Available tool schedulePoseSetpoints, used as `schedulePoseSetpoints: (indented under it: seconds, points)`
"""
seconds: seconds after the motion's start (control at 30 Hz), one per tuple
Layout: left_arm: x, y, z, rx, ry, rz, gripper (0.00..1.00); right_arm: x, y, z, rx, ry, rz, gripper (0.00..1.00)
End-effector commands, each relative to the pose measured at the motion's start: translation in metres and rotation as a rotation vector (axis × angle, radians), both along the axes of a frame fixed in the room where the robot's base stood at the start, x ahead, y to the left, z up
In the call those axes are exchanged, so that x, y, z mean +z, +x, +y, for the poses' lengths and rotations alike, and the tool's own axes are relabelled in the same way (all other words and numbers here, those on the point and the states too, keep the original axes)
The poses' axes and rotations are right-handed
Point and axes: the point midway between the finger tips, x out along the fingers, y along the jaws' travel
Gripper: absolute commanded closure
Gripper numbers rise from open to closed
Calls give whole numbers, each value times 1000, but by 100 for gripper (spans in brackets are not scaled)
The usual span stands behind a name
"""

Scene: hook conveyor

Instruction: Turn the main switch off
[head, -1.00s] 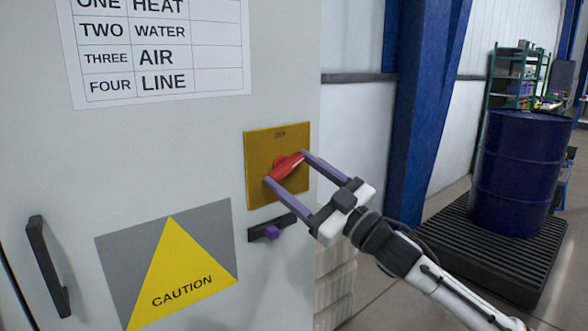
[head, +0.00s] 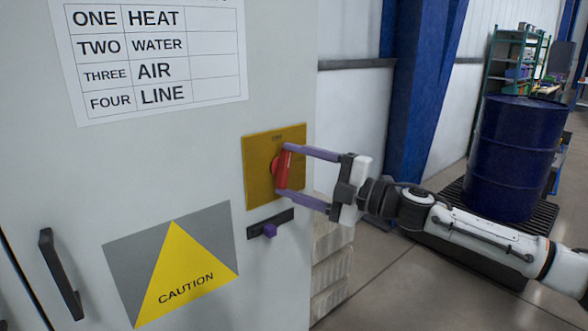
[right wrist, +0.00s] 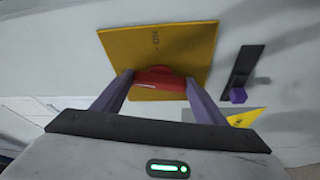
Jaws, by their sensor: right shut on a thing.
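The main switch's red handle (head: 283,170) sits on a yellow plate (head: 258,180) on the grey cabinet front. The handle stands close to upright in the head view. My right gripper (head: 281,170) reaches in from the right, with its two purple fingers at the handle's upper and lower ends, shut on it. The right wrist view shows the red handle (right wrist: 160,78) between the two fingers, in front of the yellow plate (right wrist: 165,45). My left gripper is not in view.
A dark slot with a purple slider (head: 269,230) is just below the plate. A yellow caution sign (head: 185,275), a black door handle (head: 60,272) and a printed list (head: 155,60) are on the cabinet. A blue drum (head: 515,155) stands on a dark pallet at right.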

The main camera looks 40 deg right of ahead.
Motion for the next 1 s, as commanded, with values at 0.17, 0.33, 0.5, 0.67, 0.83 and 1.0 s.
schedulePoseSetpoints:
  seconds: [0.17,0.33,0.5,0.67,0.83,1.0]
  points:
    - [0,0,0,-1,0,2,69,1,0,0,0,-121,-9,57]
    - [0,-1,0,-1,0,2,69,2,0,0,0,-196,-15,57]
    - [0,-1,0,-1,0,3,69,2,0,0,0,-239,-18,57]
    - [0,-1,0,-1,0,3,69,2,0,0,0,-253,-20,57]
    - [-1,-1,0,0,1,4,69,2,0,0,0,-257,-21,57]
    - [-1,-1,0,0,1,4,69,2,0,0,0,-258,-22,57]
